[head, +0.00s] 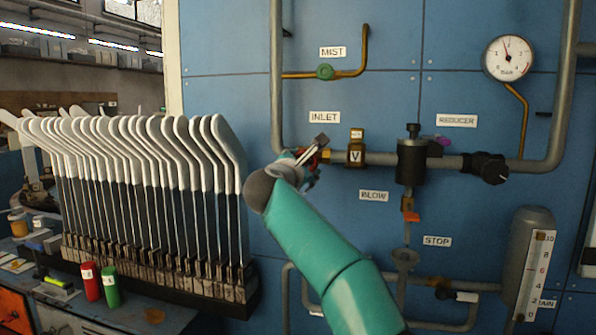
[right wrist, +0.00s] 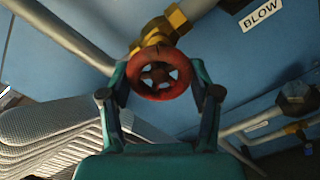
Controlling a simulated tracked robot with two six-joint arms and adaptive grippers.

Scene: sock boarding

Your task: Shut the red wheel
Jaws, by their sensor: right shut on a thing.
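The red wheel (right wrist: 159,74) is a spoked handwheel on a brass valve (right wrist: 157,36), seen face-on in the right wrist view. My right gripper (right wrist: 160,90) has one finger on each side of the wheel's rim and is shut on it. In the head view my right gripper (head: 303,160) is at the pipe under the INLET label (head: 324,117), and it hides most of the wheel there. My left gripper does not show in either view.
Boarding forms with socks (head: 130,185) stand in a row at left. Right of the wheel are a brass check valve (head: 356,150) and a black reducer (head: 412,160). Red and green bottles (head: 90,282) stand below left.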

